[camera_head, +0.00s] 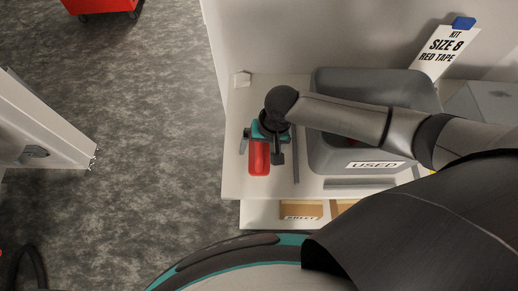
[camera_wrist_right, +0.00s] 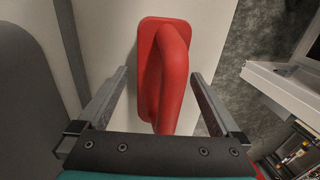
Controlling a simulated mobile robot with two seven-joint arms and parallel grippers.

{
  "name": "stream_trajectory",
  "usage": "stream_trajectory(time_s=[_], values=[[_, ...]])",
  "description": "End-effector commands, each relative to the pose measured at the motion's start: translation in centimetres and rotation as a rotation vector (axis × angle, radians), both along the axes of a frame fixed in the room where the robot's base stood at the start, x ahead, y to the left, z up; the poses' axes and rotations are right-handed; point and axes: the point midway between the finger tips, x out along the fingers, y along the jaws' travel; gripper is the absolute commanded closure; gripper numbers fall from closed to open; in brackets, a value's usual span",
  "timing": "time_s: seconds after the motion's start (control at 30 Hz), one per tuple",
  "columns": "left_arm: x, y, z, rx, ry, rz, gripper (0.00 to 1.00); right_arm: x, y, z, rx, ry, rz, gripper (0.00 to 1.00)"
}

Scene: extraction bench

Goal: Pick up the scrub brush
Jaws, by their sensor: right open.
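The red scrub brush (camera_head: 259,160) lies on the left part of the pale bench top. In the right wrist view its arched handle (camera_wrist_right: 172,62) rises from a flat base. My right gripper (camera_head: 262,146) is over the brush, pointing down at it. Its fingers (camera_wrist_right: 158,82) are open, one on each side of the handle, with visible gaps between. The gripper hides part of the brush in the head view. My left gripper is not in view.
A grey bin labelled USED (camera_head: 326,152) stands right of the brush, beyond a thin grey strip (camera_head: 296,165). My right arm crosses over the bin. A sign reading KIT SIZE 8 RED TAPE (camera_head: 446,52) stands at the back. Open floor (camera_head: 165,150) lies left of the bench.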

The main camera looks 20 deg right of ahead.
Motion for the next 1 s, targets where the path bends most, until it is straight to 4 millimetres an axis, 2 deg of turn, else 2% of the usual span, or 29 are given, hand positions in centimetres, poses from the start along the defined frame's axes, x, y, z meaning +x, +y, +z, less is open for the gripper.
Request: stream_trajectory(time_s=[0.23, 1.0], values=[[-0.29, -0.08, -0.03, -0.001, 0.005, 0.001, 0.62, 0.03, 0.01, -0.05, 0.0, -0.001, 0.0, 0.02], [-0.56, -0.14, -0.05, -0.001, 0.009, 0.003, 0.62, 0.01, -0.03, -0.04, 0.0, 0.0, -0.001, 0.89]])
